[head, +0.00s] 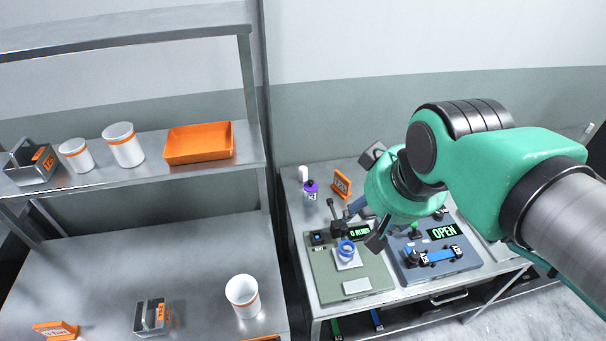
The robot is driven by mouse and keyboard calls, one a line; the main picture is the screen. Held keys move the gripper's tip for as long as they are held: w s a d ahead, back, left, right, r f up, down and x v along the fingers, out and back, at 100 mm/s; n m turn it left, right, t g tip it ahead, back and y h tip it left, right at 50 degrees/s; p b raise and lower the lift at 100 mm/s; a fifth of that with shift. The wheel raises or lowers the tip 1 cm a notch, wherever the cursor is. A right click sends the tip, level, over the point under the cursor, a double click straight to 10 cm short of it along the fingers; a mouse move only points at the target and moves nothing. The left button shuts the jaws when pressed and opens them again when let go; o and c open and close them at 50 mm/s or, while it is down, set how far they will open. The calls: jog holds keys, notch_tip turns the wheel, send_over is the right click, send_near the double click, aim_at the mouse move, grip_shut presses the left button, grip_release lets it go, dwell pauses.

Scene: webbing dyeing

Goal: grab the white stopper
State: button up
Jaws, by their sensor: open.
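A small white cylinder (303,173), which looks like the white stopper, stands near the back left corner of the right-hand metal table. My gripper (372,198) is above that table, to the right of the white cylinder and apart from it. Its dark fingers are spread, one toward the back and one toward the front, with nothing seen held between them. My green wrist hides part of the table behind it.
A purple-capped bottle (310,190) stands just in front of the white cylinder, with an orange sign (341,184) to its right. A grey-green device (355,287) and a blue-grey device (462,264) fill the table front. A shelf post (250,85) rises at left.

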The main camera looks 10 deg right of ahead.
jog(key=w+r+g+p, duration=0.15)
jog(key=w+r, duration=0.25)
jog(key=w, duration=0.5)
jog(key=n+g+p, duration=0.4)
jog(key=p, duration=0.5)
send_over(304, 168)
notch_tip(304, 168, down, 31)
jog(key=shift+a+r, duration=0.1)
jog(key=shift+r, duration=0.1)
jog(key=shift+f+p, duration=0.3)
jog(key=shift+f, duration=4)
jog(key=shift+f, duration=0.1)
